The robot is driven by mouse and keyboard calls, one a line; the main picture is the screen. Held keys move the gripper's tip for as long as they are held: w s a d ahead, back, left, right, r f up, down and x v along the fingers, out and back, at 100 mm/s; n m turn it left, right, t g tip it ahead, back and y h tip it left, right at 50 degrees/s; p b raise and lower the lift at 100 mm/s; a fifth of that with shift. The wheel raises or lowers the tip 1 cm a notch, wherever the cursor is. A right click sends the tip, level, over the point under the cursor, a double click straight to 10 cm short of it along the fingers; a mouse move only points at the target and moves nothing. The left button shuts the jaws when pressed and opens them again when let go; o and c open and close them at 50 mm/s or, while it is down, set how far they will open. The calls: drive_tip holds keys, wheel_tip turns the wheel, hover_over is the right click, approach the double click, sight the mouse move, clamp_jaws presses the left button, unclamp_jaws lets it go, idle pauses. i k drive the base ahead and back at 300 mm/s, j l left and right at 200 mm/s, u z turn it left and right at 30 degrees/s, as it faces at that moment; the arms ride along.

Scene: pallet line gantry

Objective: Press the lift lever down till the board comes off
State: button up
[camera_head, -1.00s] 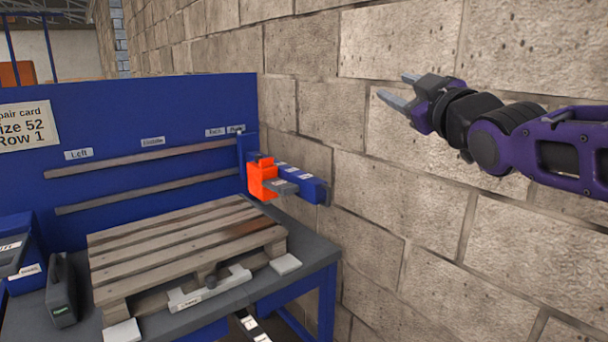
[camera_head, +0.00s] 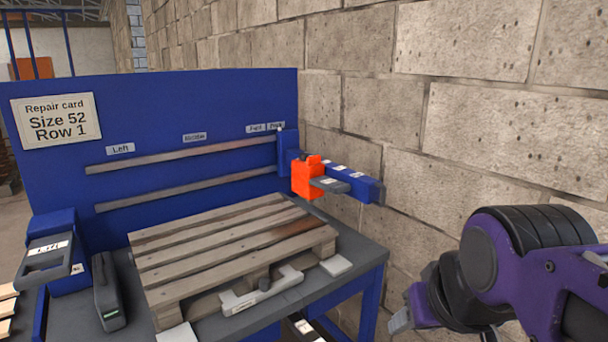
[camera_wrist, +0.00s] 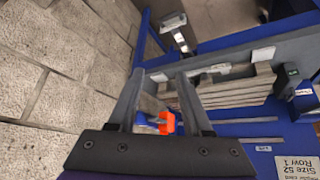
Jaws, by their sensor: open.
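The wooden pallet (camera_head: 205,255) lies flat on the grey bench, its slatted top up. One top board has a darker brown stretch (camera_head: 290,228) near its right end. A lever-like arm with white labels (camera_head: 306,327) sticks out below the bench's front edge, cut off by the frame; in the wrist view it seems to be the arm with a pale end (camera_wrist: 175,35). I cannot tell for certain that it is the lift lever. My gripper (camera_wrist: 160,75) is open and empty, apart from it. In the head view only part of my gripper (camera_head: 402,322) shows, right of the bench.
An orange block (camera_head: 307,178) on a blue arm juts out above the pallet's back right corner. A grey bar (camera_head: 262,292) lies along the pallet's front. A blue panel (camera_head: 215,105) with a repair card (camera_head: 57,118) stands behind. A stone wall (camera_head: 480,120) bounds the right.

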sight(54, 250)
drive_tip(key=u, duration=1.75)
drive_tip(key=i+j, duration=0.55)
drive_tip(key=j, duration=0.25)
drive_tip(key=i+j+u, duration=0.2)
drive_tip(key=k+l+z, duration=0.3)
drive_tip(key=z, duration=0.2)
drive_tip(key=i+j+u, duration=0.15)
drive_tip(key=i+j, duration=0.05)
drive_tip(key=j, duration=0.1)
